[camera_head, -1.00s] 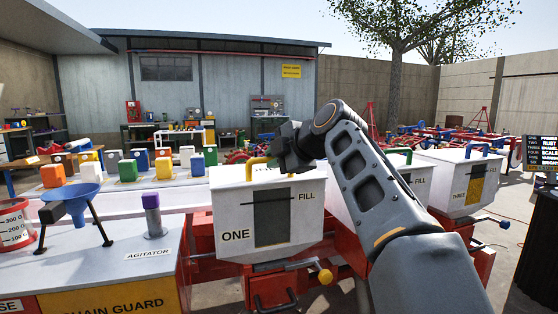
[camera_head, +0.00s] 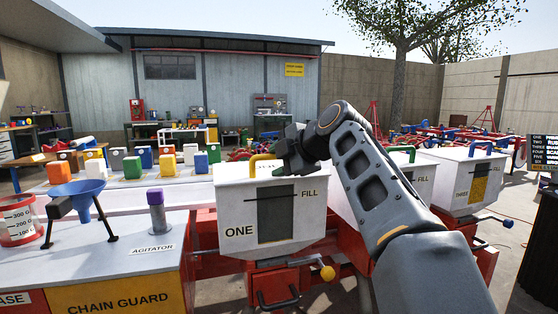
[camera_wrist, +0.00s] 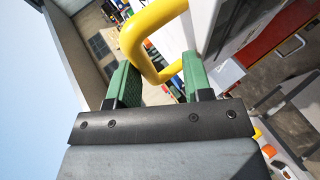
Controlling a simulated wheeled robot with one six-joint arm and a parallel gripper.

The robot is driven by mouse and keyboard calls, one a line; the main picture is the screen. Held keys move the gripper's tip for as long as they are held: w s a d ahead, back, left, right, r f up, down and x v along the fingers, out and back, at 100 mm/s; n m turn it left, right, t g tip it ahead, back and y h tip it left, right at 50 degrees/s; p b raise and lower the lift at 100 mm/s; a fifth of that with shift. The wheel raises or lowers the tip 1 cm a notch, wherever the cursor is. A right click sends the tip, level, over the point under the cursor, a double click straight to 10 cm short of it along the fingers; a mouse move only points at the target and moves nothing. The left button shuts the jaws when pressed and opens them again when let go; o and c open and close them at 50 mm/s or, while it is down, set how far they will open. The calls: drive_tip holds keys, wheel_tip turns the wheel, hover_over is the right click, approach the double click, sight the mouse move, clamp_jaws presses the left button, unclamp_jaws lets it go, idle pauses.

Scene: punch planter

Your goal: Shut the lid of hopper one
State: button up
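Hopper one (camera_head: 240,207) is a white box marked ONE and FILL, with a dark window on its front. Its pale lid (camera_head: 230,172) looks level across the top, but my gripper partly covers it, so I cannot tell if it is fully down. A yellow handle (camera_head: 262,158) stands on the lid. My gripper (camera_head: 281,166) is at the handle's right side, just above the lid. In the wrist view, its green fingers (camera_wrist: 160,82) are spread wide. The yellow handle (camera_wrist: 150,22) reaches into the space between them, nearer the left finger.
Hopper three (camera_head: 465,180) with a blue handle stands at the right. Another hopper with a green handle (camera_head: 404,152) is partly behind my arm. A bench at left holds a blue funnel (camera_head: 77,190) and the agitator post (camera_head: 157,212). Colored containers (camera_head: 132,167) stand behind.

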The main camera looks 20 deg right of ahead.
drive_tip(key=p+v, duration=0.2)
drive_tip(key=v, duration=1.1)
drive_tip(key=shift+s+d+r+p, duration=0.15)
drive_tip(key=shift+s+p, duration=0.15)
drive_tip(key=shift+p, duration=0.05)
